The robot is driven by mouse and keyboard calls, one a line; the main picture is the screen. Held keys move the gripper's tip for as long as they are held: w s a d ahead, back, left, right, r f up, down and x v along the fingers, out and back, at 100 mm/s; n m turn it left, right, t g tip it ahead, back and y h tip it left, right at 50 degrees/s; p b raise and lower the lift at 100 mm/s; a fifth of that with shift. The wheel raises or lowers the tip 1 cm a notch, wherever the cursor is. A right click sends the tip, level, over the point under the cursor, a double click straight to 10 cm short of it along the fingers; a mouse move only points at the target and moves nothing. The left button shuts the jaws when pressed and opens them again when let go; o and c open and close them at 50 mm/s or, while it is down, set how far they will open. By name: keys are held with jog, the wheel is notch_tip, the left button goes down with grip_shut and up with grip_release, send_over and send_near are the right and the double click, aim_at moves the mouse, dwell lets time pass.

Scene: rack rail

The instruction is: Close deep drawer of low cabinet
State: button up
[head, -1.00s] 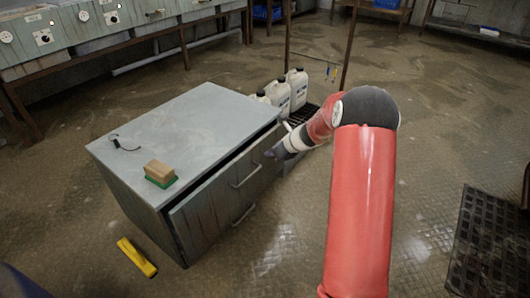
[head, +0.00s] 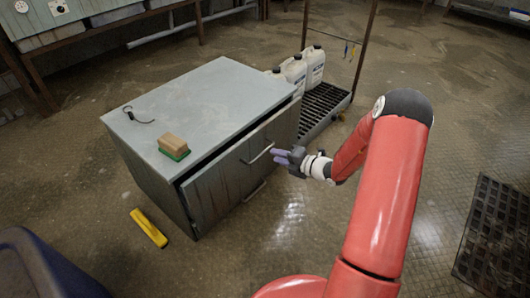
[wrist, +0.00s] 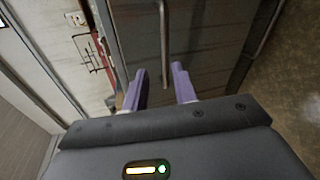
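The low cabinet (head: 205,105) is a grey box with a pale top. Its front panel (head: 225,180) stands slightly proud of the body, with a dark gap along the top edge. The front carries an upper bar handle (head: 259,154) and a lower one (head: 255,191). My gripper (head: 282,157) is in front of the panel, close to the upper handle's right end. In the wrist view its two purple fingers (wrist: 160,88) are apart with nothing gripped. A handle bar (wrist: 164,45) runs ahead of the gap between them; contact cannot be told.
A brown and green brush (head: 173,146) and a dark hook (head: 138,116) lie on the cabinet top. A yellow object (head: 148,227) lies on the floor at left. White jugs (head: 313,66) and a black grate (head: 322,103) stand behind.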

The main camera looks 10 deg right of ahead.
aim_at(264, 153)
jog(key=w+a+f+m, duration=0.1)
jog(key=w, duration=0.1)
jog(key=w+a+f+m, duration=0.1)
jog(key=w+a, duration=0.1)
jog(key=w+a+t, duration=0.1)
jog(key=shift+w+a+f+m, duration=0.35)
jog(key=shift+w+f+m, duration=0.05)
grip_shut()
